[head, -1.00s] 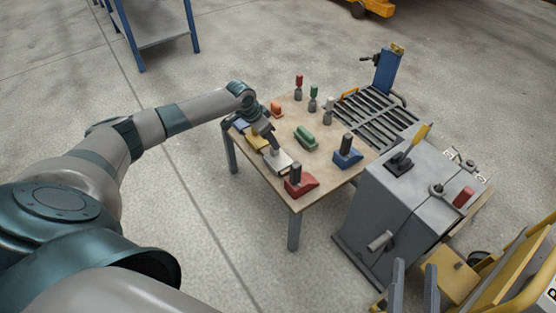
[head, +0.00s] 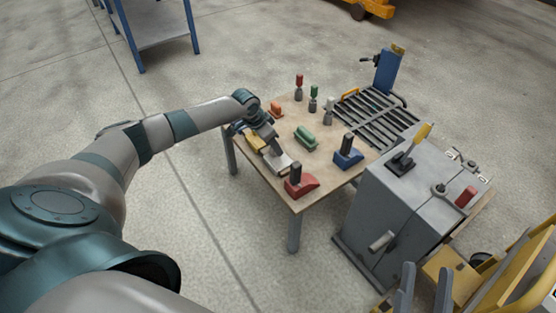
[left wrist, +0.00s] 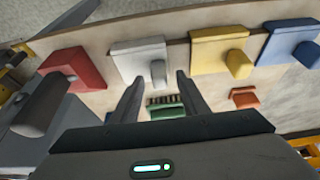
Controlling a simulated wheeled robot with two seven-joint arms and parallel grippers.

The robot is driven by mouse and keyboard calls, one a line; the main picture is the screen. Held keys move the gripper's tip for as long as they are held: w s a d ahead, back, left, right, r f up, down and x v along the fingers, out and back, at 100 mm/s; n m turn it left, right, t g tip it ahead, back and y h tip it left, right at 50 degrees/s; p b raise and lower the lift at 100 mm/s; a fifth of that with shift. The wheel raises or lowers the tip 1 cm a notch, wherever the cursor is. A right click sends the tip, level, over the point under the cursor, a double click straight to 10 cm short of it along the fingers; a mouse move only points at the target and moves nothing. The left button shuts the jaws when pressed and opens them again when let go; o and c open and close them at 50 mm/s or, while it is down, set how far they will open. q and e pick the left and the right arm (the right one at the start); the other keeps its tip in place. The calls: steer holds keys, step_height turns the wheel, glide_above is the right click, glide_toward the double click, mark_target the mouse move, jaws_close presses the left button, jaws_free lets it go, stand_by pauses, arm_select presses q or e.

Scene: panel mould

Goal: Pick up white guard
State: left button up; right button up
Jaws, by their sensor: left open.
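The white guard (head: 284,164) lies on the wooden table, between the red and yellow guards. In the left wrist view it is a white block (left wrist: 135,58) with a rounded peg facing me. My left gripper (head: 275,148) is over it, partly covering it in the head view. In the left wrist view its two fingers (left wrist: 160,83) are apart, with the peg showing between their tips. Contact cannot be told. My right gripper (head: 424,280) is at the lower right, its two grey fingers apart and empty, away from the white guard.
The red guard (head: 304,187) and yellow guard (left wrist: 222,48) flank the white one. A blue guard (left wrist: 287,40), a green piece (head: 306,137) and an orange piece (left wrist: 244,97) are nearby. A grey machine (head: 400,205) stands right of the table (head: 330,186).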

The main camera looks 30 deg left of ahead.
arm_select(q)
steer(key=shift+x, duration=0.95)
steer(key=shift+r, duration=0.1)
jaws_close()
